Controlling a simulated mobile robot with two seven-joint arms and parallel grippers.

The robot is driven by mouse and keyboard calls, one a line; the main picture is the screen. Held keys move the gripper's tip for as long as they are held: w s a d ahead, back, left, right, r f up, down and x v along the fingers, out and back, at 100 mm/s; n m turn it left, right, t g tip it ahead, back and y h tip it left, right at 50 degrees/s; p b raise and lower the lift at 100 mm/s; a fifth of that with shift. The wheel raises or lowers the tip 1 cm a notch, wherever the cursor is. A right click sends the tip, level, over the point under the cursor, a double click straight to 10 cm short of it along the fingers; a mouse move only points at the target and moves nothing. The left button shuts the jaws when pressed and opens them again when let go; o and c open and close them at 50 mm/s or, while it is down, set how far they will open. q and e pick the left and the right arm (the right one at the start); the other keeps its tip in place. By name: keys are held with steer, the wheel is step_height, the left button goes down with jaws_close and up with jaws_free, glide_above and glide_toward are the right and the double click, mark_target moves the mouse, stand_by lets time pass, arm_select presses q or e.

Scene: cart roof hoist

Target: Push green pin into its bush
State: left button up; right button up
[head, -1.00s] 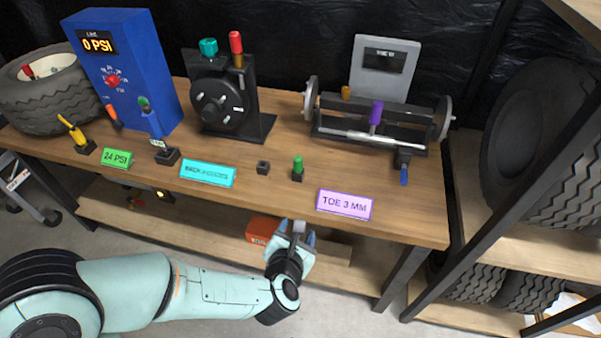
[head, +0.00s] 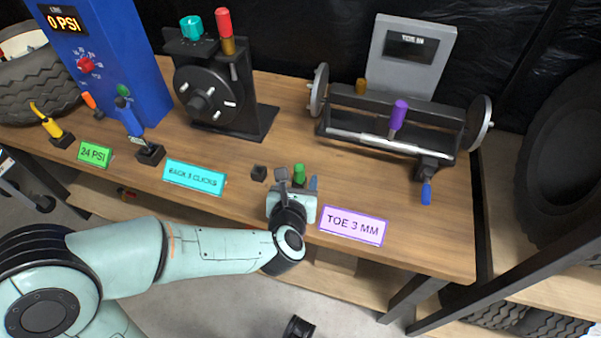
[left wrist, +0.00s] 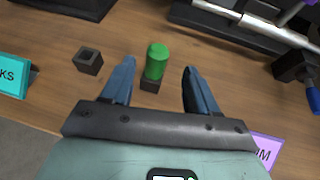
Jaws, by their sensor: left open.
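The green pin (head: 299,171) stands upright on the wooden bench, in a small black block (left wrist: 150,86) that shows under it in the left wrist view. A second small black block, the bush (head: 259,173), sits just left of it; the left wrist view shows a square opening in its top (left wrist: 89,58). My left gripper (head: 298,180) is open at the bench's front edge. In the left wrist view the green pin (left wrist: 157,61) stands between its two blue fingers, apart from both. My right gripper is not in view.
A cyan sign (head: 195,178) lies left and a purple sign (head: 353,226) right of the gripper. Behind stand a black dial stand (head: 210,95) and a roller fixture with a purple-handled piece (head: 398,115). Bare wood (head: 280,140) lies behind the pin.

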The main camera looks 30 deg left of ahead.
mark_target(301, 168)
arm_select(q)
steer(key=b+x, duration=0.1)
steer(key=x, duration=0.6)
steer(key=shift+a+f, duration=0.2)
steer(key=shift+f, duration=0.05)
steer(key=c, duration=1)
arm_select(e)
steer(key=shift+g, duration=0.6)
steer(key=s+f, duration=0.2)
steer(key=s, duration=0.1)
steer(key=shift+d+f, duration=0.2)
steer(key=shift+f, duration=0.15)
